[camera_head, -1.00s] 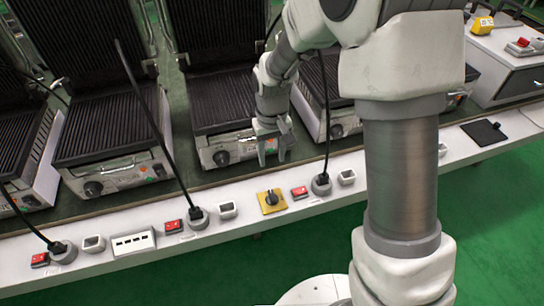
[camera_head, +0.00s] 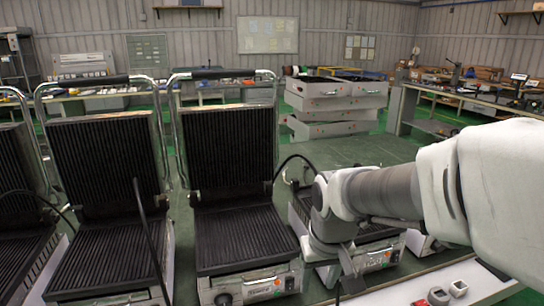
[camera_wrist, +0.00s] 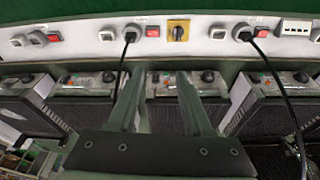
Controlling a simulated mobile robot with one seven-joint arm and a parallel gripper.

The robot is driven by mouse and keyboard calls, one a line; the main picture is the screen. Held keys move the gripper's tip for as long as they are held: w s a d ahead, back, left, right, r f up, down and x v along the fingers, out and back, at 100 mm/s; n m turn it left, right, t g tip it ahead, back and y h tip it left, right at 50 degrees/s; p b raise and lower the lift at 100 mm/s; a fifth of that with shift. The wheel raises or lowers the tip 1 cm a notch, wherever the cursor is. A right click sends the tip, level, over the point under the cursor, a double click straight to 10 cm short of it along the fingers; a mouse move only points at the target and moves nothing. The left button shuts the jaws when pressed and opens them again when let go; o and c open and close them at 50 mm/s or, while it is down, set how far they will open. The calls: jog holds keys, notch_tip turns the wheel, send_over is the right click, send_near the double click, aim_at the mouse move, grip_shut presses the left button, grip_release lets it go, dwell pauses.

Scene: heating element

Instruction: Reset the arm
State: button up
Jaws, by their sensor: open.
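My gripper (camera_head: 347,285) hangs at the lower right of the head view, in front of a contact grill (camera_head: 372,256) that my arm partly covers. In the wrist view my gripper (camera_wrist: 158,80) shows two fingers apart with nothing between them. The fingertips point toward the white switch strip (camera_wrist: 85,42) along the bench edge. A yellow rotary switch (camera_wrist: 178,30) sits on that strip, beyond the fingertips. I cannot see the fingers touch anything.
Several open contact grills, one in the middle (camera_head: 240,238), stand in a row on the green bench (camera_head: 375,151). Black cables (camera_wrist: 290,110) run from strip sockets to the grills. Stacked grey boxes (camera_head: 335,100) stand behind.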

jog(key=s+d+r+m+t, duration=0.1)
jog(key=s+d+r+t, duration=0.15)
jog(key=s, duration=0.35)
jog(key=s+d+r+m+t, duration=0.1)
jog(key=s+d+r, duration=0.25)
jog(key=s, duration=0.35)
notch_tip(320, 180, up, 13)
jog(key=p, duration=1.2)
jog(key=shift+w+a, duration=0.3)
jog(key=shift+a, duration=0.1)
